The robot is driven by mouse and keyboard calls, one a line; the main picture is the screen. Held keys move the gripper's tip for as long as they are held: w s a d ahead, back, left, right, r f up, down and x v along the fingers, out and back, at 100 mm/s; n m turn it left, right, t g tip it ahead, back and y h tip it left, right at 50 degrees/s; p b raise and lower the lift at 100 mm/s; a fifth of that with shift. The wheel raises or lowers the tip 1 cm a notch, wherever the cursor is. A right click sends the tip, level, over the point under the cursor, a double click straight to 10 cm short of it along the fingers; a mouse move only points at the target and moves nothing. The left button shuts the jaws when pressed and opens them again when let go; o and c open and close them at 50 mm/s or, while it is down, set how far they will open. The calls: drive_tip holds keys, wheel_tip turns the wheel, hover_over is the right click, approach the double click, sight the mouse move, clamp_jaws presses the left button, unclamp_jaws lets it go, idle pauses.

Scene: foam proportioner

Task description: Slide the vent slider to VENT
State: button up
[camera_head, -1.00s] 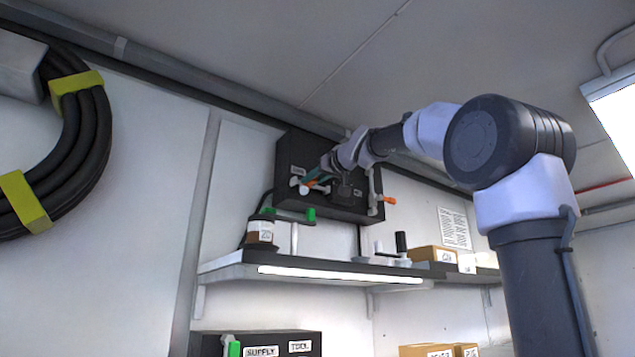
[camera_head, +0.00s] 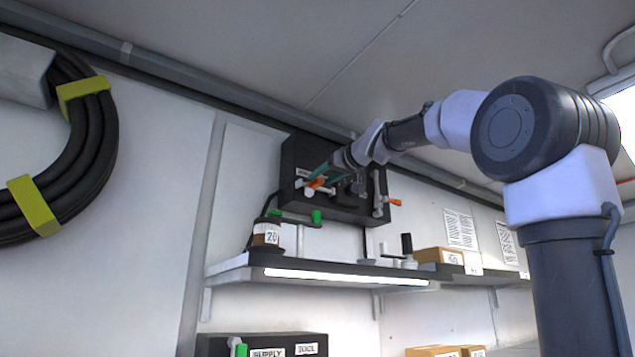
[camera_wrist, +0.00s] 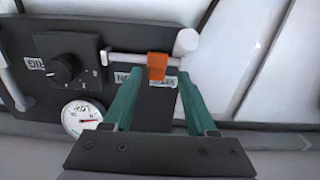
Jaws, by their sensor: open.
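The vent slider is an orange tab (camera_wrist: 158,66) on a pale horizontal rail, with a white end knob (camera_wrist: 186,42) to its right. Its label below is partly covered. The orange tab also shows in the head view (camera_head: 317,183), on the lower left of a black wall box (camera_head: 293,155). My gripper (camera_wrist: 160,76) is open, with its green fingers on either side of the orange tab. I cannot tell whether they touch it. In the head view my gripper (camera_head: 318,175) reaches the box's left part from the right.
A black knob (camera_wrist: 64,68) and a round gauge marked LOW (camera_wrist: 82,117) sit left of the slider. Another orange-tipped lever (camera_head: 394,202) is on the box's right side. A lit shelf (camera_head: 345,277) with a jar (camera_head: 266,233) and small boxes runs below.

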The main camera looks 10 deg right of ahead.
drive_tip(key=v, duration=0.7)
drive_tip(key=shift+s, duration=0.15)
idle(0.3)
